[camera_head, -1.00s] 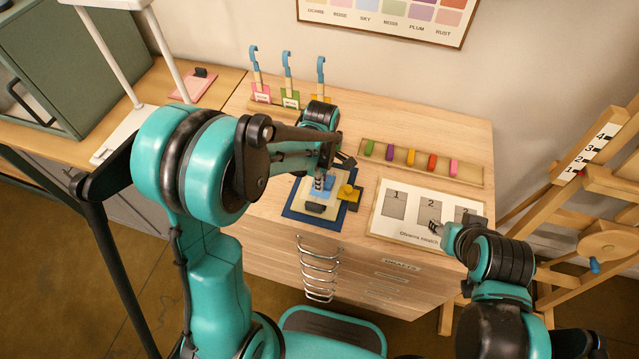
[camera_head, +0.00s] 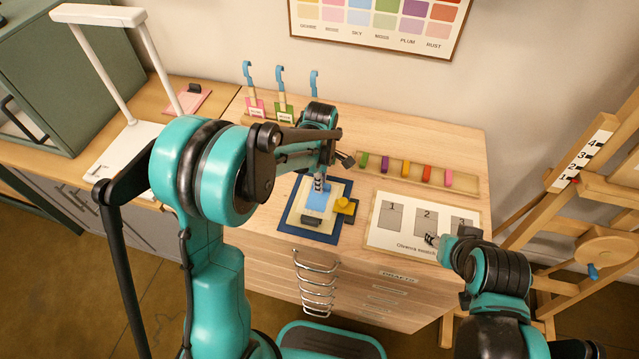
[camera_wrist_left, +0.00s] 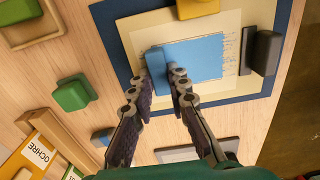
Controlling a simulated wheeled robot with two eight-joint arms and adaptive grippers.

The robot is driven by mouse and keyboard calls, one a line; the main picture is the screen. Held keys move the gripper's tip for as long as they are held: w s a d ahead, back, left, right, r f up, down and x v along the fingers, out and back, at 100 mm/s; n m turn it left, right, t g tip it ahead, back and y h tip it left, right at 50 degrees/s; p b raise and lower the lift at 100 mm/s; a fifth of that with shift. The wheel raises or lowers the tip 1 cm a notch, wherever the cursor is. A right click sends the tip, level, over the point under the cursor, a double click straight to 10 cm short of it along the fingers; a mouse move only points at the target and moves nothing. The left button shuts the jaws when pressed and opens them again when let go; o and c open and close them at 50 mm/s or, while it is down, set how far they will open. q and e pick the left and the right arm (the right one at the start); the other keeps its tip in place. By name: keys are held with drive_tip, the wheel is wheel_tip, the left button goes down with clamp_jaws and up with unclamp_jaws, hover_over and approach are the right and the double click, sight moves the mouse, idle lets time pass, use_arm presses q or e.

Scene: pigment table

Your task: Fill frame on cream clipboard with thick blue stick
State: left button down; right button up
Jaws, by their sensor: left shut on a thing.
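The clipboard is a navy board (camera_head: 291,222) with a cream sheet (camera_head: 296,208) and a dark clip (camera_head: 311,220). In the left wrist view, the cream sheet (camera_wrist_left: 238,20) bears a light blue filled area (camera_wrist_left: 205,58) with a ragged right edge. My left gripper (camera_wrist_left: 160,82) is shut on the thick blue stick (camera_wrist_left: 156,62), which is over the left part of the blue area. In the head view the left gripper (camera_head: 319,184) is above the sheet; whether the stick touches it is unclear. My right gripper (camera_head: 430,239) hovers by the numbered card, its finger opening too small to judge.
Labelled holders with blue hooks (camera_head: 280,88) stand behind. An easel (camera_head: 602,243) stands at the right.

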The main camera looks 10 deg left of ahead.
use_arm(q)
drive_tip(key=shift+r, duration=0.1)
drive_tip(key=shift+w+r+p, duration=0.1)
drive_tip(key=shift+r+p, duration=0.2)
drive_tip(key=shift+p, duration=0.1)
wheel_tip(320, 180, up, 6)
drive_tip(key=p, duration=0.4)
drive_tip(key=shift+r, duration=0.15)
